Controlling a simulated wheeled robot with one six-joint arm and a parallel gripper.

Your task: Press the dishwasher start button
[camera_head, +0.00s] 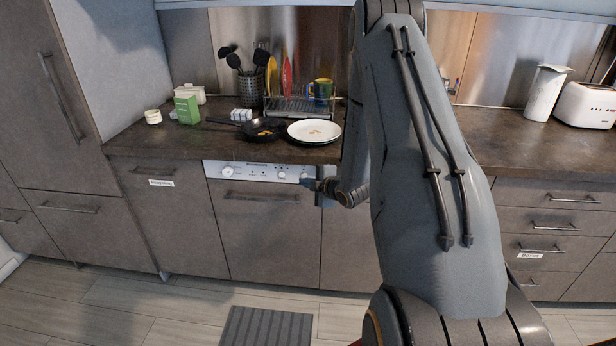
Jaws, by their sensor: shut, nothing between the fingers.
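The dishwasher (262,235) is built in under the counter, with a grey-brown front and a bar handle (262,198). Its door is shut. A white control panel (255,172) runs along its top, with a round knob at the left and small buttons towards the right. The panel's markings are too small to read. My gripper (309,184) is shut and empty at the right end of the panel. It covers part of that end, and I cannot tell whether it touches the panel. My arm fills the right middle of the view.
On the counter (480,140) above stand a black pan (262,128), a white plate (314,131), a dish rack, a green box (187,107) and a utensil holder. A toaster (586,104) stands at the right. A striped mat (266,328) lies on the open floor.

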